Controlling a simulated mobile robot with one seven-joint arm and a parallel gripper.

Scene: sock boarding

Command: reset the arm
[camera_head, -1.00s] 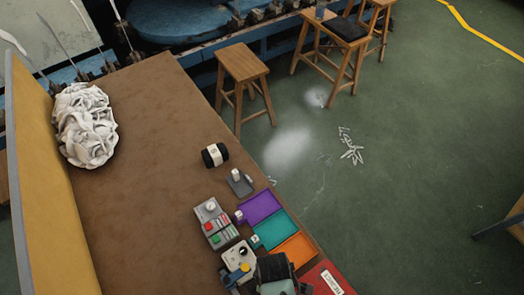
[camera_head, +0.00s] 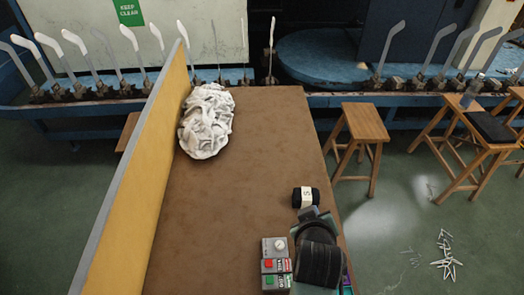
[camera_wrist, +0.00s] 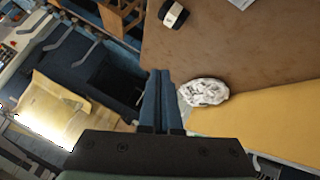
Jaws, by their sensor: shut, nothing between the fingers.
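My gripper (camera_wrist: 160,75) is shut, with its two blue fingers together and nothing between them. In the head view my dark arm stands over the near right part of the brown table (camera_head: 240,215) and partly hides the table's right edge. In the wrist view, the fingers point out above the scene, apart from any object. The white sock pile (camera_head: 207,120) lies at the table's far left and also shows in the wrist view (camera_wrist: 205,92). A black roll with a white label (camera_head: 305,197) lies near the table's right edge, just beyond my arm.
A yellow partition (camera_head: 135,170) runs along the table's left side. A button box (camera_head: 276,265) stands beside my arm. Wooden stools (camera_head: 363,122) stand at the right. Leg-shaped boards (camera_head: 75,45) line the blue machine behind. The table's middle is clear.

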